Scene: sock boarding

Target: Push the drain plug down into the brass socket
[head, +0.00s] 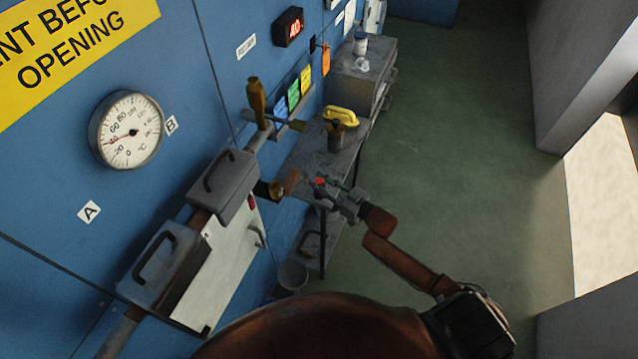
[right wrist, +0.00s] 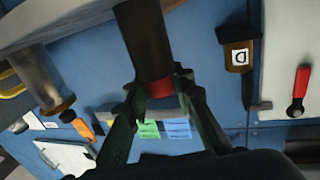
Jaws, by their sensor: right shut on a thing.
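My right gripper (head: 330,188) reaches in beside the blue wall, over the front edge of the grey table. In the right wrist view its two dark green fingers (right wrist: 155,98) are shut on a dark cylindrical plug with a red band (right wrist: 160,84). The red also shows at the plug (head: 319,182) in the head view. The brass socket (head: 268,190) juts from the wall, to the left of the gripper. The plug appears apart from it, but its far end is hard to make out. My left gripper is not in view.
A brown canister (head: 340,135) and a yellow handle (head: 341,116) are on the grey table (head: 312,150). Grey boxes with handles (head: 222,185) and a dial gauge (head: 127,130) are on the wall. A bucket (head: 292,275) stands below. The floor to the right is clear.

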